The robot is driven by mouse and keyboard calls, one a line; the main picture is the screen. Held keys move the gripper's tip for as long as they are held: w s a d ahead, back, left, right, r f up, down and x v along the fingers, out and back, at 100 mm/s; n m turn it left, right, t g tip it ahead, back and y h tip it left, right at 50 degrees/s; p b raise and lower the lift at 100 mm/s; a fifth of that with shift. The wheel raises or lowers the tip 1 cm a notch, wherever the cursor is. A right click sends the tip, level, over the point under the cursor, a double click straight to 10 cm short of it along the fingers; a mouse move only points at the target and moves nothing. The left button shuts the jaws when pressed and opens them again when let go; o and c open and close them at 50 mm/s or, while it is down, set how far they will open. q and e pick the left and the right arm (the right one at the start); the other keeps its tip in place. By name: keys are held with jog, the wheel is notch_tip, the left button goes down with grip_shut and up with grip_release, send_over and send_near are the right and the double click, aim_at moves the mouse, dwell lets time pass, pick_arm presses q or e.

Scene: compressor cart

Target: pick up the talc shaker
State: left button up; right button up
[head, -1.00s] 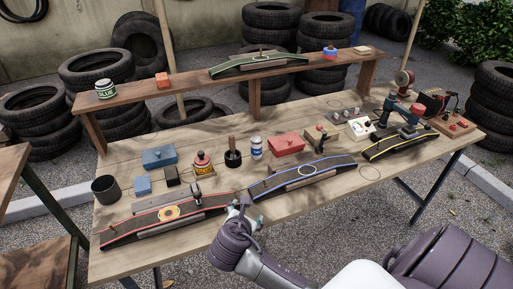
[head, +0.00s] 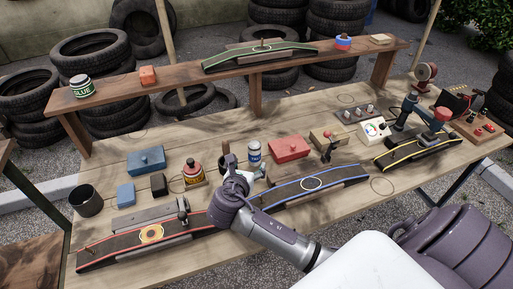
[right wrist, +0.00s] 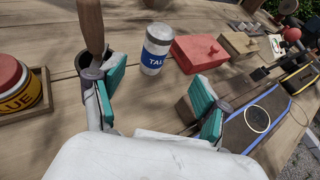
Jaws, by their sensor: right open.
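The talc shaker (head: 254,153) is a small white and blue can with a grey top, standing upright on the wooden workbench. In the right wrist view the talc shaker (right wrist: 156,50) shows its "TAL" lettering ahead of the gap between my fingers. My right gripper (head: 250,178) is just in front of it in the head view. In the right wrist view my right gripper (right wrist: 157,100) has its teal-padded fingers spread wide, with only bench between them. The shaker is apart from both fingers. My left gripper is not in view.
A dark pot with a wooden handle (right wrist: 91,25) stands close by the left finger. A red box (right wrist: 200,52) is right of the shaker. A glue tin (right wrist: 15,85) stands farther left. A blue-edged curved strip (head: 310,184) lies to the right.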

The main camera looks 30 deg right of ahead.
aim_at(253, 153)
jog(key=x, duration=0.5)
jog(key=shift+w+d+f, duration=0.1)
jog(key=shift+w+d, duration=0.05)
jog(key=shift+w+d+f, duration=0.2)
jog(key=shift+w+d, duration=0.05)
jog(key=shift+w+d+f, duration=0.1)
jog(key=shift+w+d, duration=0.3)
jog(key=shift+w, duration=0.1)
jog(key=x, duration=0.4)
jog(key=shift+w+a, duration=0.1)
jog(key=shift+w, duration=0.05)
jog(key=shift+c, duration=1.9)
jog(key=c, duration=0.8)
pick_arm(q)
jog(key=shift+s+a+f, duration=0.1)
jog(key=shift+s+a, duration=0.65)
pick_arm(e)
jog(key=shift+c, duration=0.7)
